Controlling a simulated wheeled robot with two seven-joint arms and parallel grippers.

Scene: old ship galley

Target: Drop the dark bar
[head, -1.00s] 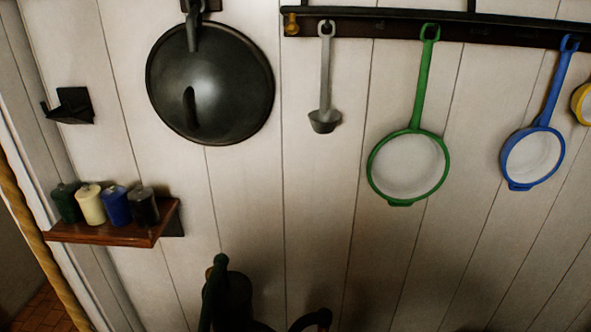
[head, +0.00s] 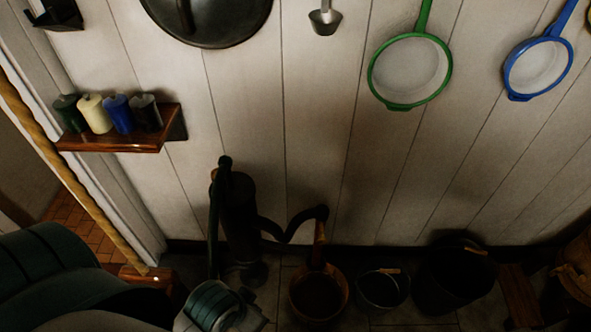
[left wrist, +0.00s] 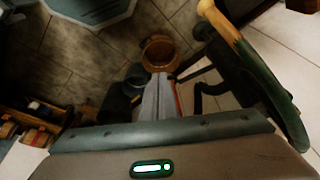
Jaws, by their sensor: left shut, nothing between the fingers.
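A dark pump (head: 240,215) stands on the floor against the wall, with a curved spout on its right. A long dark bar (head: 214,235) runs nearly upright along its left side, apart from my arm's tip in the picture. In the left wrist view a dark bar (left wrist: 275,95) with a pale wooden end slants down the right side, beside my fingers and not between them. My left gripper (left wrist: 160,82) is shut and empty. In the head view my left arm comes in at bottom left; its fingertips are not clear there. My right gripper is not in view.
A wooden bucket (head: 318,292), a smaller dark pail (head: 383,289) and a large dark tub (head: 455,272) stand along the wall's foot. Green (head: 410,72) and blue (head: 538,68) pans hang above. A rope (head: 75,190) crosses the left.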

